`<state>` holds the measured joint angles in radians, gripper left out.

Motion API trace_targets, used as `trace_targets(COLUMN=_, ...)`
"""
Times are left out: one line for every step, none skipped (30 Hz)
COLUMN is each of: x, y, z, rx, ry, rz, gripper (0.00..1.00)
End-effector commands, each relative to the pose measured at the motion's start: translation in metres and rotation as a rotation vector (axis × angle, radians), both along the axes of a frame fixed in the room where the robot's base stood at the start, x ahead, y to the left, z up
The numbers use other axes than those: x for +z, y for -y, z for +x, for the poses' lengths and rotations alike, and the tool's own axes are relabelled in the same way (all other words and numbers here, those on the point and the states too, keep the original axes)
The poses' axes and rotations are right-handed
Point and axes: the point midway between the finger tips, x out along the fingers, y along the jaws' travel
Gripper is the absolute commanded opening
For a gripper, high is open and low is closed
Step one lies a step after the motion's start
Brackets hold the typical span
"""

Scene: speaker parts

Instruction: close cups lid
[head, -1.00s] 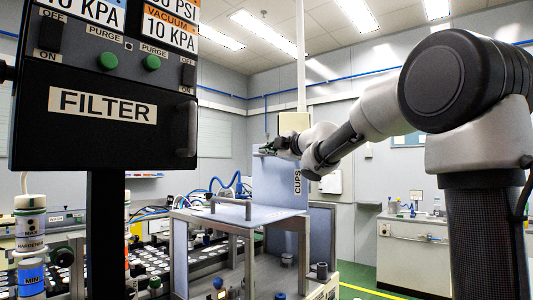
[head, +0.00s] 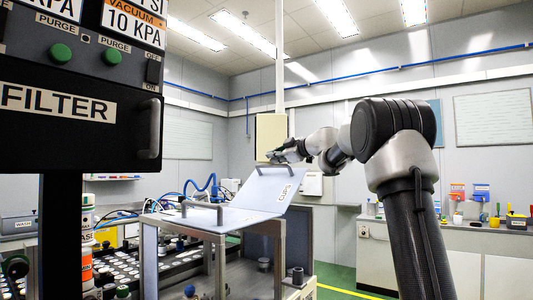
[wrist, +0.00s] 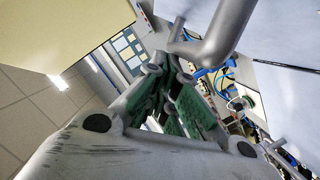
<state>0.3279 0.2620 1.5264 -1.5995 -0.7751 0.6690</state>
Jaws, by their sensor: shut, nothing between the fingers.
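The pale blue-grey lid marked CUPS (head: 262,192) is partly open in the head view, its panel tilted up from the top of a metal-framed box. My gripper (head: 276,156) is at the lid's raised far edge, with its fingers shut and empty. In the wrist view, my gripper (wrist: 172,100) shows green finger pads close together. A grey bar, perhaps a handle (wrist: 228,30), crosses close in front of the fingers. Whether the fingers touch the bar or the lid, I cannot tell.
A flat top panel with a grey handle (head: 203,208) lies left of the lid. A black FILTER panel (head: 80,110) stands close at the left. A tray of white parts (head: 120,268) lies below. A bench with bottles (head: 470,225) stands at the right.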

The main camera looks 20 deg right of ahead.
Motion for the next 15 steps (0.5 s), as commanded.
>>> trace_targets(x=-0.006, y=0.009, z=0.006, rx=-0.002, ry=-0.026, rz=0.034, gripper=0.00)
trace_targets(x=-0.010, y=0.014, z=0.010, rx=-0.003, ry=-0.043, rz=0.057, gripper=0.00)
trace_targets(x=-0.014, y=0.019, z=0.014, rx=-0.002, ry=-0.066, rz=0.087, gripper=0.00)
trace_targets(x=-0.018, y=0.023, z=0.017, rx=-0.002, ry=-0.083, rz=0.110, gripper=0.00)
trace_targets(x=-0.021, y=0.027, z=0.020, rx=-0.002, ry=-0.099, rz=0.134, gripper=0.00)
trace_targets(x=-0.027, y=0.032, z=0.023, rx=-0.001, ry=-0.122, rz=0.166, gripper=0.00)
trace_targets(x=-0.030, y=0.036, z=0.026, rx=-0.002, ry=-0.138, rz=0.187, gripper=0.00)
trace_targets(x=-0.035, y=0.040, z=0.029, rx=-0.001, ry=-0.154, rz=0.210, gripper=0.00)
trace_targets(x=-0.040, y=0.044, z=0.032, rx=-0.001, ry=-0.176, rz=0.240, gripper=0.00)
trace_targets(x=-0.044, y=0.048, z=0.035, rx=-0.002, ry=-0.192, rz=0.262, gripper=0.00)
trace_targets(x=-0.048, y=0.051, z=0.037, rx=-0.001, ry=-0.207, rz=0.284, gripper=0.00)
trace_targets(x=-0.054, y=0.055, z=0.040, rx=-0.002, ry=-0.227, rz=0.312, gripper=0.00)
trace_targets(x=-0.057, y=0.057, z=0.042, rx=-0.001, ry=-0.241, rz=0.332, gripper=0.00)
trace_targets(x=-0.061, y=0.060, z=0.043, rx=-0.001, ry=-0.256, rz=0.351, gripper=0.00)
trace_targets(x=-0.067, y=0.063, z=0.046, rx=0.000, ry=-0.274, rz=0.375, gripper=0.00)
